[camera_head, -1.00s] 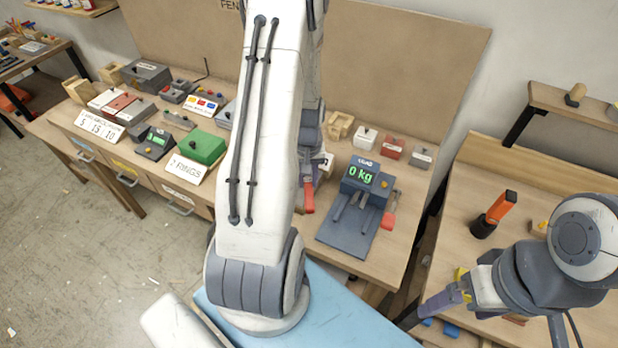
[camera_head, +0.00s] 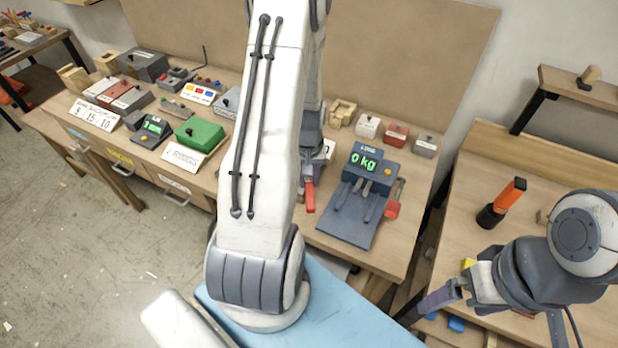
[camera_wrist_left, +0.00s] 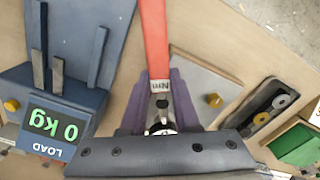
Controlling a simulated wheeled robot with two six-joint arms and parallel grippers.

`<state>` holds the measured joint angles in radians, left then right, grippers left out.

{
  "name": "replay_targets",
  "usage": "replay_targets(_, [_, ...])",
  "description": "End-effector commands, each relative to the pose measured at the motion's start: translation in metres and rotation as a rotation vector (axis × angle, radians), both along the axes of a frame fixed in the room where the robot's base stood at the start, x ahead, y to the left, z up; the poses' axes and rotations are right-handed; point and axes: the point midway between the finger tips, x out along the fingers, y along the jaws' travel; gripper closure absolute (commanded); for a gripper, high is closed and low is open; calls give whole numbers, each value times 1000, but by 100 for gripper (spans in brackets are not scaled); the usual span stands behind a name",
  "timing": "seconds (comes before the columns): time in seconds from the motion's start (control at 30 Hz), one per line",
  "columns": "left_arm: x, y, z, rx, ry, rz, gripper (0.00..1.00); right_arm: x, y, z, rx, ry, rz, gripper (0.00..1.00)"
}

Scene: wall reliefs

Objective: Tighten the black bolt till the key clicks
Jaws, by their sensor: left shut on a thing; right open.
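My left gripper (camera_wrist_left: 160,100) has its purple fingers shut on the key (camera_wrist_left: 155,40), which has a long red handle and an "Nm" label. The red handle (camera_head: 310,196) also shows in the head view beside my left arm, which hides most of that gripper. In the left wrist view the key's dark head end lies between the fingers, near a pale round part. I cannot make out the black bolt or whether the key sits on it. My right gripper (camera_head: 432,304) is open and empty at the lower right of the head view.
A load scale (camera_head: 347,215) reading "0 kg" stands right of the key, with a red-handled tool (camera_head: 393,205) beside it. A grey plate (camera_wrist_left: 205,85) with a yellow knob lies near the key. Several boxes line the bench's back. Floor at left is clear.

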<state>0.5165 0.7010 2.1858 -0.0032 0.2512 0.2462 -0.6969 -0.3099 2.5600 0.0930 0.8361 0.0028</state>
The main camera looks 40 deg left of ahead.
Motion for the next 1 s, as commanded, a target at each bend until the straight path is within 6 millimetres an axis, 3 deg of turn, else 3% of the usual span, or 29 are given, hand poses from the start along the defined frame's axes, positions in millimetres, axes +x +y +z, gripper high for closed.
replay_targets(1.0, [-3,4,-5,0,0,-53,100,0,0,-3,0,0,0,6])
